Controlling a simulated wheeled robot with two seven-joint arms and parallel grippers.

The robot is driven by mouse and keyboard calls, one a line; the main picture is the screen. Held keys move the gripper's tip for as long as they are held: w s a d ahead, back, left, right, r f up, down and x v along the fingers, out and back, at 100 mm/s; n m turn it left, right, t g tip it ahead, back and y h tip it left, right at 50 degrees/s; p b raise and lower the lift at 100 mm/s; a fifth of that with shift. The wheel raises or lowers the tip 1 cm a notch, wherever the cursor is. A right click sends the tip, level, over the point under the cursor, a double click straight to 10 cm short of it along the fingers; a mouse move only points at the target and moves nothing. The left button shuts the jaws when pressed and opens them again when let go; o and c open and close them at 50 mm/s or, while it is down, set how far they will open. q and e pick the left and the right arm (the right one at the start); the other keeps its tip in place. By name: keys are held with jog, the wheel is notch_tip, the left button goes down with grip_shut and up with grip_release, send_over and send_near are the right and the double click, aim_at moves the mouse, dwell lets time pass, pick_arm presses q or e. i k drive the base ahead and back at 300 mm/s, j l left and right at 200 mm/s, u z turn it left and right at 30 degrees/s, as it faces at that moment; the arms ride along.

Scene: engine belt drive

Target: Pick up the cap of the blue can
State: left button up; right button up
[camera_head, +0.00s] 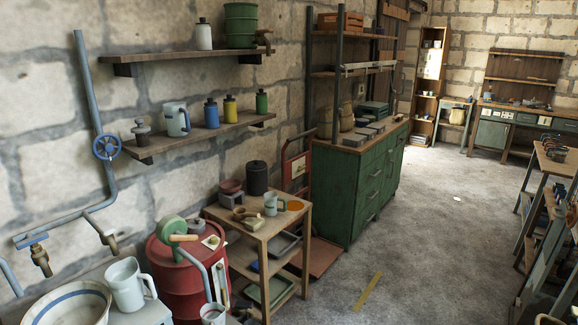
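The blue can (211,116) stands upright on the lower wall shelf (200,136). Its small dark cap (210,100) sits on top of it. A pale mug (177,120) is to its left and a yellow can (230,110) is close on its right. A green can (262,102) stands further right. Neither of my grippers shows in the head view, so I cannot see their state or where they are relative to the can.
An upper shelf (180,56) with a white bottle (204,36) hangs above the can. Below are a red drum (180,285) and a small wooden table (258,228) with items on it. A green cabinet (345,190) stands right. The grey floor (430,230) is largely clear.

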aim_at(211, 100)
jog(key=i+z, duration=0.3)
jog(key=i, duration=0.25)
jog(key=i+z, duration=0.25)
jog(key=i, duration=0.35)
jog(key=i+j+z, duration=0.15)
jog(key=i+z, duration=0.15)
jog(key=i, duration=0.25)
jog(key=i+l+u, duration=0.85)
jog(key=i, duration=0.15)
